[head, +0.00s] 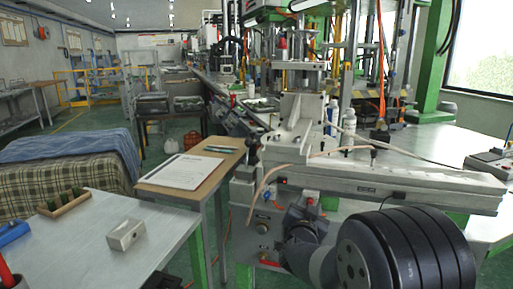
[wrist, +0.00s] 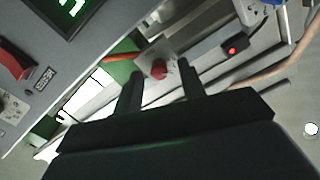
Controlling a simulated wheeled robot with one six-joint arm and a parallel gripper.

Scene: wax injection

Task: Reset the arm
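My gripper (wrist: 160,74) shows in the wrist view as two dark fingers spread apart. Nothing is held between them. A red knob (wrist: 158,69) on a light plate of the machine shows in the gap, seemingly beyond the fingertips; I cannot tell the exact distance. In the head view my dark arm is folded low at the right, in front of the wax injection machine (head: 410,181), and my gripper is not visible there.
The wrist view also shows a control panel with a red switch (wrist: 16,62), a lit red lamp (wrist: 232,50) and a hose (wrist: 290,62) close around. In the head view, a grey table (head: 85,235) with a small metal box (head: 125,234) and a wooden table (head: 205,180) stand left.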

